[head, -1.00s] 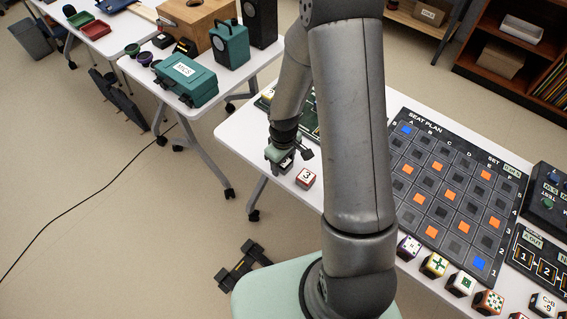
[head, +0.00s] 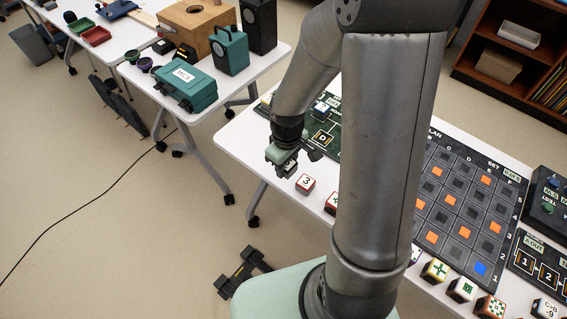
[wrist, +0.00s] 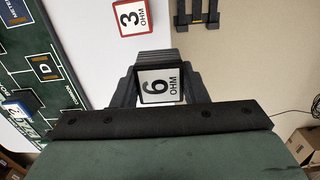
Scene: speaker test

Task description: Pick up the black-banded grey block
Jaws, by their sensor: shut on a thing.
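My gripper (head: 284,160) is low at the left end of the near white table. It is shut on a block (head: 290,171). In the wrist view this block (wrist: 160,86) sits between the fingers (wrist: 158,73), its white face with a dark border reading 6 OHM. The fingers hide most of its sides, so its grey body and black band are hard to make out. I cannot tell whether it is clear of the tabletop.
The white table (head: 232,139) ends close beside the gripper, with floor beyond. A dark green board (head: 330,147) lies behind. Another red block (head: 331,203) stands near the front edge.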

